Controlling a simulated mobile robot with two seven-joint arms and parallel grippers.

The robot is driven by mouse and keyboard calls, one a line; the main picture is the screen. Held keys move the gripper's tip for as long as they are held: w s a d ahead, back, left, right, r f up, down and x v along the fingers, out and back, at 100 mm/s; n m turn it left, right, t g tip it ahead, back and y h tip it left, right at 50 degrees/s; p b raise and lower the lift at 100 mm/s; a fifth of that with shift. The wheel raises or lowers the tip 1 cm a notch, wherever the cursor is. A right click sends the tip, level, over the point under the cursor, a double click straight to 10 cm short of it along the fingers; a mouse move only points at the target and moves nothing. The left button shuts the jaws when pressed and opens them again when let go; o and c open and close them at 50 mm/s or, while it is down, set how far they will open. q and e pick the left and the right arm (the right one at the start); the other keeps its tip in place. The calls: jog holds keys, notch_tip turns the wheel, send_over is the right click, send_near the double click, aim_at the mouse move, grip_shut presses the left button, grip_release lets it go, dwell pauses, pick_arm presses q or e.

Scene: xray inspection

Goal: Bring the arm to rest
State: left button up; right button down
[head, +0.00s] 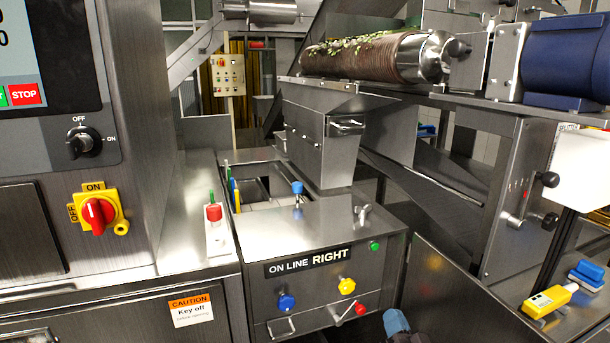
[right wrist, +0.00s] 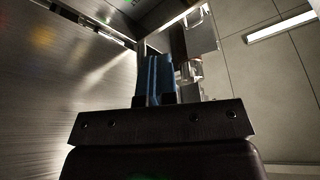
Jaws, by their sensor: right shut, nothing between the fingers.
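My right gripper (head: 396,322) shows at the bottom edge of the head view, in front of the metal cabinet marked ON LINE RIGHT (head: 335,225) and just right of its red-ended lever (head: 359,308). Its blue fingers (right wrist: 158,80) are together in the right wrist view, with nothing seen between them. It appears apart from the cabinet. Most of the right arm is below the picture. My left gripper is in neither view.
The cabinet front carries a blue knob (head: 286,302), a yellow knob (head: 346,286) and a metal handle (head: 282,328). A metal panel (head: 455,295) stands right of my gripper. A yellow device (head: 549,301) lies on the right-hand surface. A control panel stands at left.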

jog(key=s+d+f+n+g+h+p, duration=0.1)
jog(key=s+d+f+g+p, duration=0.1)
jog(key=s, duration=1)
jog(key=s+d+f+n+g+h+p, duration=0.1)
jog(key=s+d+f+g, duration=0.3)
jog(key=s, duration=0.8)
jog(key=s+d+f+n+g+h+p, duration=0.1)
jog(key=s+d+f+n+g+p, duration=0.2)
jog(key=s, duration=0.9)
notch_tip(320, 180, down, 2)
jog(key=shift+f+g+h+p, duration=0.1)
jog(key=shift+g+h+p, duration=0.3)
jog(key=shift+g, duration=0.2)
jog(key=shift+d, duration=0.1)
